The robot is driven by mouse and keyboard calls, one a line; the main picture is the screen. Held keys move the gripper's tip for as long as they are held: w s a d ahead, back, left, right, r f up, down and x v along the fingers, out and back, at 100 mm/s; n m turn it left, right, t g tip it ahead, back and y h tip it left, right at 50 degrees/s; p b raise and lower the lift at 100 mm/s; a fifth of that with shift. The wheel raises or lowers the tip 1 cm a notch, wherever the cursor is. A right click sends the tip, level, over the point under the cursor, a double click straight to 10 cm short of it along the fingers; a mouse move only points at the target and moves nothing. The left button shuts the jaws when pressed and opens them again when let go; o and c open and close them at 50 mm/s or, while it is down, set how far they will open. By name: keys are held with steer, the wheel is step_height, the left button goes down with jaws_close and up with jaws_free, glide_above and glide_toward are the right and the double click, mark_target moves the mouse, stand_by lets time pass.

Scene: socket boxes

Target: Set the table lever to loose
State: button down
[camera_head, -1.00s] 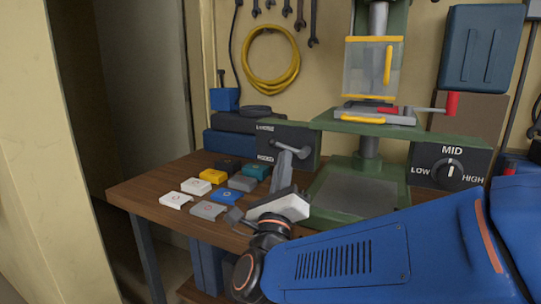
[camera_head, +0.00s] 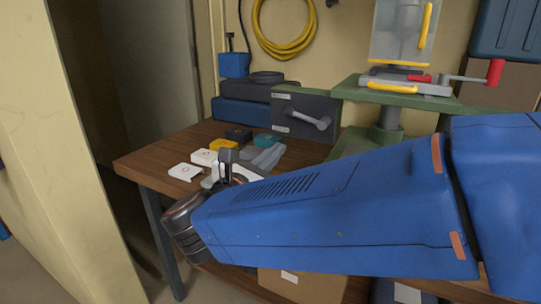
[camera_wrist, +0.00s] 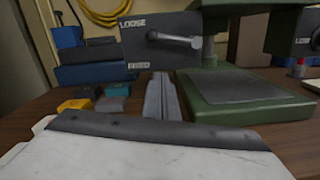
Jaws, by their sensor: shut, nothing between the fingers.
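The table lever (camera_head: 310,118) is a grey metal handle on the front of a dark box (camera_head: 287,101). It lies close to level, sloping slightly down to the right. In the wrist view the lever (camera_wrist: 175,38) has the label LOOSE to its upper left and a second, unreadable label to its lower left. In the head view my gripper (camera_head: 274,151) is low over the bench, partly hidden.
Several small coloured blocks, including a yellow one (camera_head: 222,145) and a white one (camera_head: 186,172), lie on the wooden bench (camera_head: 140,163). The green drill press (camera_head: 388,118) stands right of the box, with a red-handled crank (camera_head: 495,72). Dark blue cases (camera_head: 255,108) stand left.

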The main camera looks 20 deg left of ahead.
mark_target(296, 116)
steer(key=shift+w+d+r, duration=0.25)
steer(key=shift+w+r, duration=0.45)
steer(key=shift+w, duration=0.35)
steer(key=shift+w+d+r, duration=0.25)
steer(key=shift+w+r, duration=0.45)
steer(key=shift+w, duration=0.35)
steer(key=shift+w+d+r, duration=0.25)
steer(key=shift+w+r, duration=0.45)
steer(key=shift+w, duration=0.35)
step_height(296, 116, up, 2)
steer(key=shift+r+m, duration=0.1)
steer(key=shift+m, duration=0.6)
